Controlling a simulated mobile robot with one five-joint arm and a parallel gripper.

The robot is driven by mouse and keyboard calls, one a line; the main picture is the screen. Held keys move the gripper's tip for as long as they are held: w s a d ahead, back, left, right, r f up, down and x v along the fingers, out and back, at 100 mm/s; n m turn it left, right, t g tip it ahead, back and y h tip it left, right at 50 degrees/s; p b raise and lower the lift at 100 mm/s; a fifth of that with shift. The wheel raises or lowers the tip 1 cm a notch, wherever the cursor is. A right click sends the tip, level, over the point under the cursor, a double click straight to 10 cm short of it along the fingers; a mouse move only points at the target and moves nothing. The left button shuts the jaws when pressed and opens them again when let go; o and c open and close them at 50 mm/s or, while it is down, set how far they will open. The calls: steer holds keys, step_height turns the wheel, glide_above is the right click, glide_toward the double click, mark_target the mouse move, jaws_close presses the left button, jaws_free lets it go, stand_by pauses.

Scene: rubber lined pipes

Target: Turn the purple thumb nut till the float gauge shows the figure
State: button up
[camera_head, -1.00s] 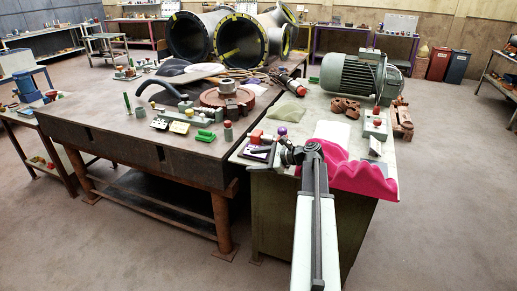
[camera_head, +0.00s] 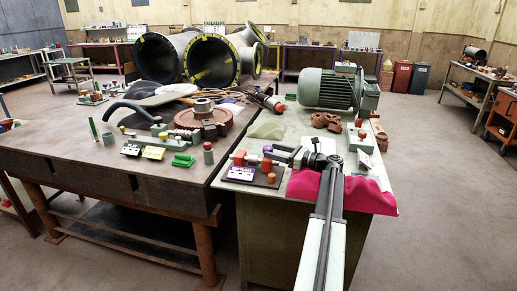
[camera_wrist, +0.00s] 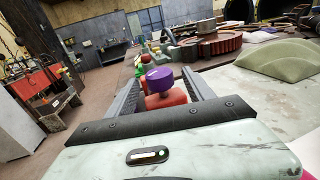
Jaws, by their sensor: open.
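In the wrist view the purple thumb nut (camera_wrist: 159,79) stands on a red body (camera_wrist: 166,99). It shows between the two dark fingers of my gripper (camera_wrist: 160,76), which are spread apart with room on both sides. I cannot tell how far ahead of the fingertips it is. In the head view my gripper (camera_head: 279,154) is over the near end of the right bench, beside a small red and grey fitting (camera_head: 240,158) on a dark plate. The nut is too small and covered to make out clearly there. I cannot pick out the float gauge or read any figure.
A purple-edged placard (camera_head: 241,173) stands in front of the fitting. A grey-green motor (camera_head: 334,91) stands farther back. Green blocks (camera_head: 183,160) and a red flanged ring (camera_head: 200,118) are on the left bench.

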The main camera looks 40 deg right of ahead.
steer(key=x, duration=0.6)
steer(key=shift+w, duration=0.1)
steer(key=c, duration=1.2)
steer(key=shift+w, duration=0.1)
jaws_close()
steer(key=shift+a, duration=0.1)
steer(key=shift+h, duration=0.3)
steer(key=m+h, duration=0.2)
steer(key=h, duration=0.1)
steer(key=m+h, duration=0.1)
steer(key=h, duration=0.1)
steer(key=shift+d+m+t, duration=0.3)
steer(key=shift+t, duration=0.1)
steer(key=m+h, duration=0.1)
steer(key=h, duration=0.1)
steer(key=d+m+g+h, duration=0.1)
steer(key=m+h, duration=0.1)
steer(key=h, duration=0.1)
steer(key=m+h, duration=0.2)
steer(key=shift+s+d+g+h, duration=0.2)
steer(key=shift+d+g+h, duration=0.1)
steer(key=shift+g+h, duration=0.1)
steer(key=shift+d+m+h, duration=0.1)
steer(key=shift+m+h, duration=0.2)
